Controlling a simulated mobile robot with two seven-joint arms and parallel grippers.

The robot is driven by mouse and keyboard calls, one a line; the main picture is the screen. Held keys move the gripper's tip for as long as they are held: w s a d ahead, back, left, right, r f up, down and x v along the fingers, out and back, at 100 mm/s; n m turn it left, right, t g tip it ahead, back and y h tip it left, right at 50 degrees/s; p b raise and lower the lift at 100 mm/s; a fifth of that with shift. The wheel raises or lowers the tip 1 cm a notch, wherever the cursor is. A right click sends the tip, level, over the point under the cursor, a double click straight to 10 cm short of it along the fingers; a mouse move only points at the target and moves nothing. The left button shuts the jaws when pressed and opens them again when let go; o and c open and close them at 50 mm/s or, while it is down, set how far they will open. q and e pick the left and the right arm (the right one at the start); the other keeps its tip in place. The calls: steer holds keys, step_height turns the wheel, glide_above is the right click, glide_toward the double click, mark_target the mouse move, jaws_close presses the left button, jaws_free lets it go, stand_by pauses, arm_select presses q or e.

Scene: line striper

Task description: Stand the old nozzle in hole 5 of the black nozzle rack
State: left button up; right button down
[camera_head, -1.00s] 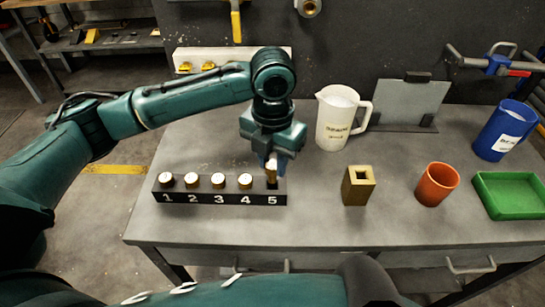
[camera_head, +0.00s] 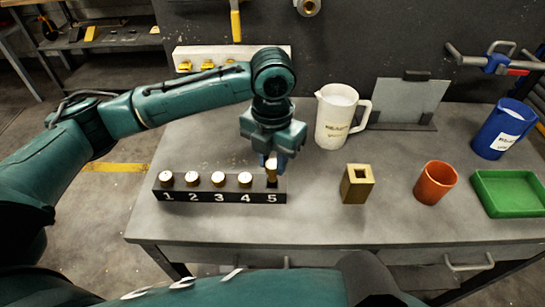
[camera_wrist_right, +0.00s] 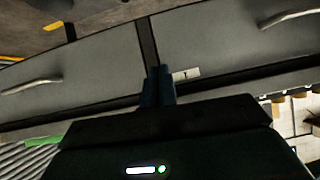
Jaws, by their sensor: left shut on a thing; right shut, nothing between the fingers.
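The black nozzle rack (camera_head: 206,196) lies at the front left of the bench, its holes numbered 1 to 5. Pale-topped nozzles stand in holes 1 to 4, such as the one in hole 4 (camera_head: 245,180). My left gripper (camera_head: 272,162) points down over hole 5, shut on the old nozzle (camera_head: 271,172), a brassy piece held upright. Its lower end is at hole 5; how deep it sits I cannot tell. In the right wrist view my right gripper (camera_wrist_right: 160,75) is shut and empty in front of the grey drawer fronts.
A brass block with a square opening (camera_head: 357,184), an orange cup (camera_head: 435,183) and a green tray (camera_head: 510,192) stand to the right. A white jug (camera_head: 335,120) and a blue jug (camera_head: 503,130) stand farther back. The bench between rack and block is clear.

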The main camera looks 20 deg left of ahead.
mark_target(273, 173)
arm_select(q)
steer(key=shift+f, duration=0.6)
steer(key=shift+f, duration=0.45)
stand_by(0.9)
steer(key=shift+f, duration=1.15)
steer(key=o, duration=1)
steer(key=shift+o, duration=0.3)
steer(key=shift+o, duration=1.3)
